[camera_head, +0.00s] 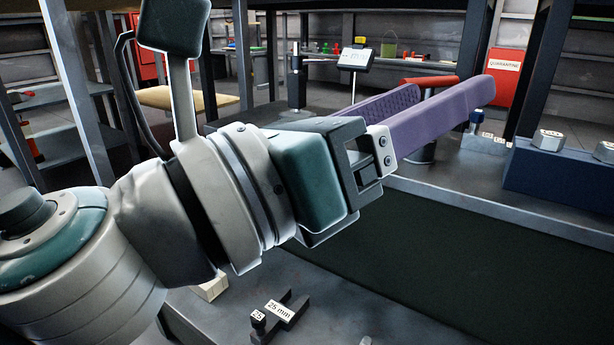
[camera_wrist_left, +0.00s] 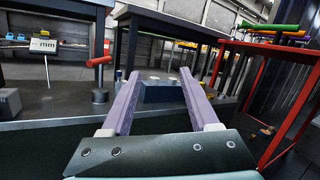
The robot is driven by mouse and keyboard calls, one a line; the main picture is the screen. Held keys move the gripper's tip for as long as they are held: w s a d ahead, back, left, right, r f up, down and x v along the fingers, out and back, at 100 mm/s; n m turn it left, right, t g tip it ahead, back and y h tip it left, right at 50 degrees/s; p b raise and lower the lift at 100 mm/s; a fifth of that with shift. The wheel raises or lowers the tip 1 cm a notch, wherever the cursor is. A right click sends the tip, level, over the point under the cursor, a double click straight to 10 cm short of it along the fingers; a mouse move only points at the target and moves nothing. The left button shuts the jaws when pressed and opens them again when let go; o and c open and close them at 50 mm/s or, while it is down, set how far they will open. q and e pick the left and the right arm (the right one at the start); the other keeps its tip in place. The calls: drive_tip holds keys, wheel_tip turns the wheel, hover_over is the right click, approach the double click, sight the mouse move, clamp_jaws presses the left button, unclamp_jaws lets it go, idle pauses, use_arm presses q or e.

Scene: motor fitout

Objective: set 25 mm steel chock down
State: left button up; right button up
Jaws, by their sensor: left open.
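My left gripper (camera_head: 452,92) has two long purple fingers, spread apart and empty. It reaches to the upper right above the bench, and also shows in the left wrist view (camera_wrist_left: 159,75). A dark fixture with a "25 mm" label (camera_head: 281,311) sits low in the head view, well below my left forearm. A small dark block marked "25" (camera_head: 258,319) is at its left end. I cannot tell whether either is the steel chock. My right gripper is not in view.
A navy block (camera_head: 560,185) carrying metal pieces (camera_head: 548,139) stands at the right, and lies beyond my fingers in the left wrist view (camera_wrist_left: 160,93). A red-topped post (camera_wrist_left: 99,76) stands left of it. The dark green mat (camera_head: 450,250) looks clear.

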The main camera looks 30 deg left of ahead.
use_arm(q)
drive_tip(key=a+f+n+g+y, duration=0.1)
drive_tip(key=a+f+n+y, duration=0.25)
drive_tip(key=n, duration=0.35)
drive_tip(key=s+a+f+n+g+y, duration=0.1)
drive_tip(key=a+f+n+y, duration=0.1)
drive_tip(key=a+n+y, duration=0.45)
drive_tip(key=a+f+n+g+y, duration=0.1)
drive_tip(key=a+f+n+y, duration=0.15)
drive_tip(key=n, duration=0.65)
drive_tip(key=s+f+n+g+h, duration=0.3)
drive_tip(key=s+f+n+g, duration=0.8)
drive_tip(key=s, duration=0.7)
wheel_tip(320, 180, down, 3)
drive_tip(key=d+n, duration=0.1)
drive_tip(key=n, duration=0.2)
drive_tip(key=shift+s+r, duration=0.15)
drive_tip(key=shift+s, duration=0.1)
drive_tip(key=shift+a, duration=0.1)
wheel_tip(320, 180, up, 100)
drive_tip(key=p, duration=9.9)
drive_tip(key=shift+p, duration=0.3)
